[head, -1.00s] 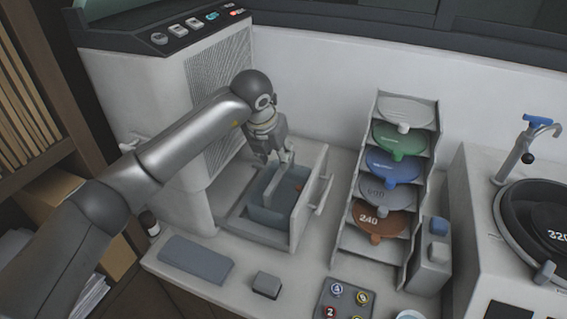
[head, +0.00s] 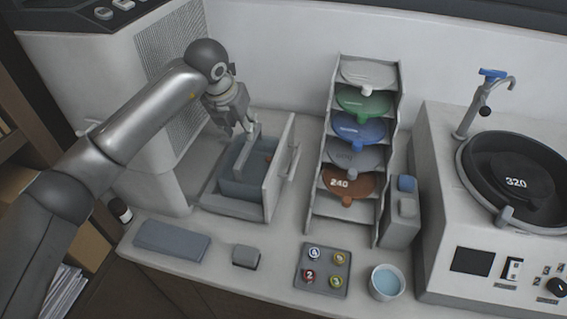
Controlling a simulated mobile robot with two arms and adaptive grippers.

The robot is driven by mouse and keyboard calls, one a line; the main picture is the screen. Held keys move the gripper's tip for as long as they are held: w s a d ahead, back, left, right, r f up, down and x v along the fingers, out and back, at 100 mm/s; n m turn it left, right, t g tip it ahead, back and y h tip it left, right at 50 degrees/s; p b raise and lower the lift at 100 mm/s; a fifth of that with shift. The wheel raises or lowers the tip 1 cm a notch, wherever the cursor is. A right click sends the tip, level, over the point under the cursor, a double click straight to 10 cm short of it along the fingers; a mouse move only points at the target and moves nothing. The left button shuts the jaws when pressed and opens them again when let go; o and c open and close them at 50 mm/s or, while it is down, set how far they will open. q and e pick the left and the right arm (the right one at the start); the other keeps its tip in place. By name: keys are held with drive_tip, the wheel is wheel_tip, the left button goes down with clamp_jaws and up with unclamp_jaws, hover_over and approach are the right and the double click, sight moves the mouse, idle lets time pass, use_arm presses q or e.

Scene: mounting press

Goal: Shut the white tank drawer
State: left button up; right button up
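The white tank drawer (head: 279,172) stands pulled out to the right from the white press housing (head: 150,165). Its front panel carries a bar handle (head: 292,163) on the right side. A blue-grey tank (head: 243,188) sits inside it, with a small reddish spot near the panel. My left gripper (head: 241,131) points down over the back part of the open drawer, left of the front panel. Whether it touches the tank or the drawer is not clear, and its finger gap is too small to read. My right gripper is not in view.
A rack of coloured discs (head: 350,150) stands right of the drawer, with a gap before the handle. In front lie a blue-grey pad (head: 171,241), a small grey block (head: 245,256), a button tray (head: 323,270) and a cup (head: 386,282). A polishing machine (head: 440,200) stands right.

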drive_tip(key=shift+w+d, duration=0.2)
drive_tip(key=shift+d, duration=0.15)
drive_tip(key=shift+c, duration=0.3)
